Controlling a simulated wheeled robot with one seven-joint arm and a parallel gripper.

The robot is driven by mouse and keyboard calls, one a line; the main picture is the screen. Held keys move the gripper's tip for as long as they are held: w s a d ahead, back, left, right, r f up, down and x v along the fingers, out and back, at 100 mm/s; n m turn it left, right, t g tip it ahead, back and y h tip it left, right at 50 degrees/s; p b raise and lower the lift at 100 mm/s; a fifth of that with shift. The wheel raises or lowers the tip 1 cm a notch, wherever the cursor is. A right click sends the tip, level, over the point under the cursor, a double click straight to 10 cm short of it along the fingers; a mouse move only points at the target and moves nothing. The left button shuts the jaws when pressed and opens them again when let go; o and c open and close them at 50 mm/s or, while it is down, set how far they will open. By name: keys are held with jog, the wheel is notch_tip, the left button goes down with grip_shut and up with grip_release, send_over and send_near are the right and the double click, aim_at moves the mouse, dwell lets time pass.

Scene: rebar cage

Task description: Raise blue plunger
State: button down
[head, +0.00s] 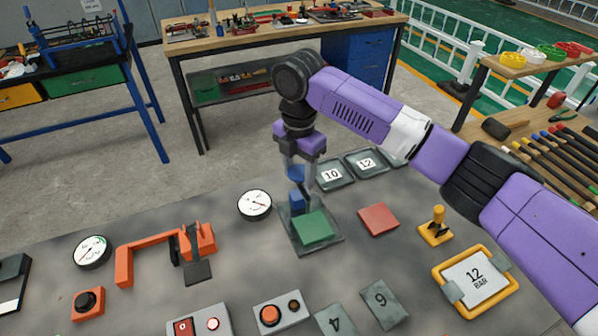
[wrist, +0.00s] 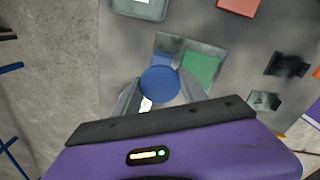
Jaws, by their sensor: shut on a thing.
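The blue plunger (head: 297,174) stands upright on a grey base plate (head: 327,246), next to a green block (head: 314,227). My gripper (head: 300,170) points down over it from above, and its fingers are shut on the plunger's blue upper part. In the wrist view the round blue top of the plunger (wrist: 159,84) sits between my two fingers (wrist: 160,95), with the green block (wrist: 201,67) just beyond. A lower blue part (head: 297,201) shows at the base below the fingers. My fingers partly hide the plunger's shaft.
A red block (head: 378,219) and a yellow-handled piece (head: 436,226) lie to the right. An orange bracket (head: 165,250) and a dial (head: 254,205) are to the left. Plates marked 10 (head: 331,175) and 12 (head: 367,163) lie behind. Button boxes (head: 282,312) are at the front.

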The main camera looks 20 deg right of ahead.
jog(key=shift+w+r, duration=0.1)
jog(key=shift+r, duration=0.2)
jog(key=c, duration=0.9)
grip_release()
jog(key=shift+o, duration=1.3)
notch_tip(320, 180, up, 8)
jog(key=shift+f+b, duration=0.1)
jog(key=shift+b, duration=0.65)
